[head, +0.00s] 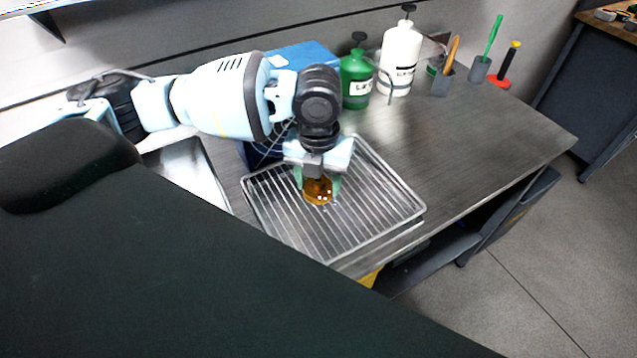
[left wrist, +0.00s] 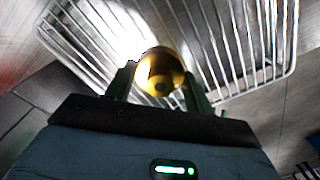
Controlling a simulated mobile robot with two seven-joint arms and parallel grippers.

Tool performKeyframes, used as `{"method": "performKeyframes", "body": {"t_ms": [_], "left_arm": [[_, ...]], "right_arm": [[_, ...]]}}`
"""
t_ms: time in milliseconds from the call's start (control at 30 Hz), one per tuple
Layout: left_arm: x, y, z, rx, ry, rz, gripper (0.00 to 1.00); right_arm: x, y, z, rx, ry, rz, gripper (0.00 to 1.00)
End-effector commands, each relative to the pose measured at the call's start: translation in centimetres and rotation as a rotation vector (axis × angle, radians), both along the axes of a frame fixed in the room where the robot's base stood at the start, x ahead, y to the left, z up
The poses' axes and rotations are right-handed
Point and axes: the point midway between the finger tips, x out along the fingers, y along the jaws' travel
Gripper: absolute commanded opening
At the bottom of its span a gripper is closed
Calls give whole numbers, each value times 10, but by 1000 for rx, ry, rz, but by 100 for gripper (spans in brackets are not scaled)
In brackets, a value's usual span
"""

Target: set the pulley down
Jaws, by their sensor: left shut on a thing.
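The pulley (head: 318,193) is a small amber-gold round part. It also shows in the left wrist view (left wrist: 158,72), between the two green fingers. My left gripper (head: 320,184) points down over the wire rack (head: 391,209) and is shut on the pulley. In the left wrist view the left gripper (left wrist: 160,82) has a finger on each side of the pulley, with the rack bars behind it. I cannot tell whether the pulley touches the bars. My right gripper is not in view.
The rack lies on a grey metal bench (head: 490,130). A blue box (head: 305,55), a green bottle (head: 356,78) and a white bottle (head: 401,58) stand behind it. Brush holders (head: 442,82) stand at the back right. The bench right of the rack is clear.

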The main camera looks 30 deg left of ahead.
Motion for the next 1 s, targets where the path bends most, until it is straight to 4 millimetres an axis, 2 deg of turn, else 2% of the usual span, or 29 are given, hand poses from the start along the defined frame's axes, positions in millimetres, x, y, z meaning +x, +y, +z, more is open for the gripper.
{"method": "performKeyframes", "body": {"t_ms": [100,467,500,633,667,1000], "left_arm": [[0,0,-13,0,1,0,18],[0,0,-16,-1,-1,-1,18],[0,0,-17,-1,0,-1,55],[0,0,-17,0,0,-1,72],[0,0,-17,0,0,-1,75],[0,0,-13,0,-1,-1,75]], "right_arm": [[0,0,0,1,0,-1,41],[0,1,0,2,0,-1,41],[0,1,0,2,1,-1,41],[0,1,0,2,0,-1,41],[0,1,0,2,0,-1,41],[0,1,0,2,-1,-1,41]]}}
